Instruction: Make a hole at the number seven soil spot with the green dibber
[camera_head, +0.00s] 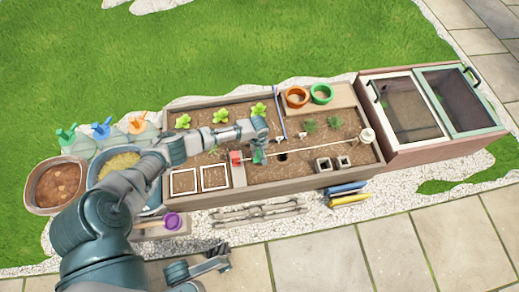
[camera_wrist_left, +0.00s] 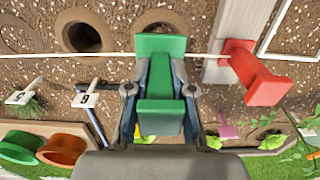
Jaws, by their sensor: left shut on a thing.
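My left gripper (camera_head: 258,146) is over the middle of the soil bed (camera_head: 345,118). It is shut on the green dibber (camera_wrist_left: 160,80), which also shows in the head view (camera_head: 258,157). The dibber's tip is hidden. In the wrist view a dark round hole (camera_wrist_left: 82,36) lies to the left of the dibber, and another round hollow (camera_wrist_left: 160,20) lies behind its top. Small white number tags (camera_wrist_left: 88,98) stand in the soil; I cannot surely read a seven. A part that looks like my right gripper (camera_head: 205,266) is low in the head view, away from the bed.
A red tool (camera_wrist_left: 255,75) stands close beside the dibber. A thin pale line (camera_head: 310,149) runs across the soil. Orange (camera_head: 297,97) and green (camera_head: 321,94) pots are at the back. Seedlings (camera_head: 220,115) and white frames (camera_head: 184,181) are nearby. A cold frame (camera_head: 420,152) stands right.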

